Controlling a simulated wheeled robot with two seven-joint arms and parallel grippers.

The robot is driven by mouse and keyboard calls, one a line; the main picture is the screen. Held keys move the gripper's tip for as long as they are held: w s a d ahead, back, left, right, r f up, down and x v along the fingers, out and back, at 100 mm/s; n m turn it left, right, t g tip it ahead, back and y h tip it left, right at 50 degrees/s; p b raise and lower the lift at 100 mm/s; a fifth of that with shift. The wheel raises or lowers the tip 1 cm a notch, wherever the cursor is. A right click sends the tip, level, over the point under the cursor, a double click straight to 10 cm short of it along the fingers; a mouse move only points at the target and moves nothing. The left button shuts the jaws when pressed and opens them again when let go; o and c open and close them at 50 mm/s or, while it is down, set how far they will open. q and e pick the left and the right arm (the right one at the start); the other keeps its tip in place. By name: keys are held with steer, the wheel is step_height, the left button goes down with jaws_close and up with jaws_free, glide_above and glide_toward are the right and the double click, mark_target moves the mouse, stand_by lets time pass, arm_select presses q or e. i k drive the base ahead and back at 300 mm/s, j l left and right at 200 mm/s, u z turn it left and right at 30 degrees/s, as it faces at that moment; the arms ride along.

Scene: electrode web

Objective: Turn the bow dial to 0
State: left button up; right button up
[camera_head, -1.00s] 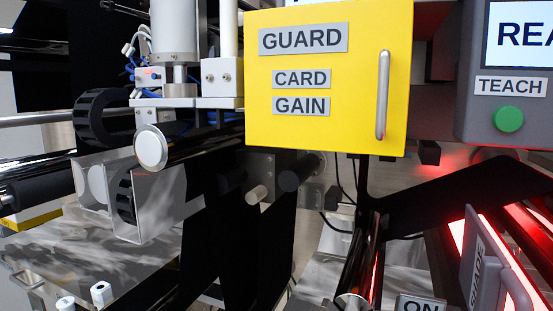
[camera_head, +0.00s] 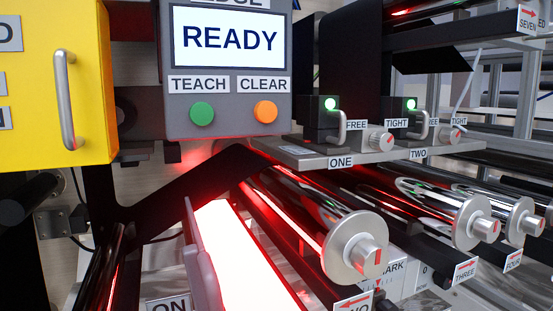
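Two small silver knobs with red marks sit on the grey rail: one knob (camera_head: 380,140) by FREE and TIGHT labels above the ONE label, another knob (camera_head: 456,136) above TWO. A white panel (camera_head: 393,272) low at the right carries the partly hidden word MARK and a 0; rollers cover part of it. Neither of my grippers is in view.
A yellow guard box (camera_head: 95,80) with a handle stands at the left. A READY screen (camera_head: 229,38) has a green button (camera_head: 202,113) and an orange button (camera_head: 265,111). Below are a grey shade (camera_head: 200,265), a glowing panel (camera_head: 240,265) and several rollers (camera_head: 352,250).

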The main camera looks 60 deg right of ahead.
mark_target(441, 282)
steer(key=z, duration=1.8)
steer(key=k+j, duration=0.15)
steer(key=k, duration=0.2)
steer(key=k+j, duration=0.2)
steer(key=k, duration=0.1)
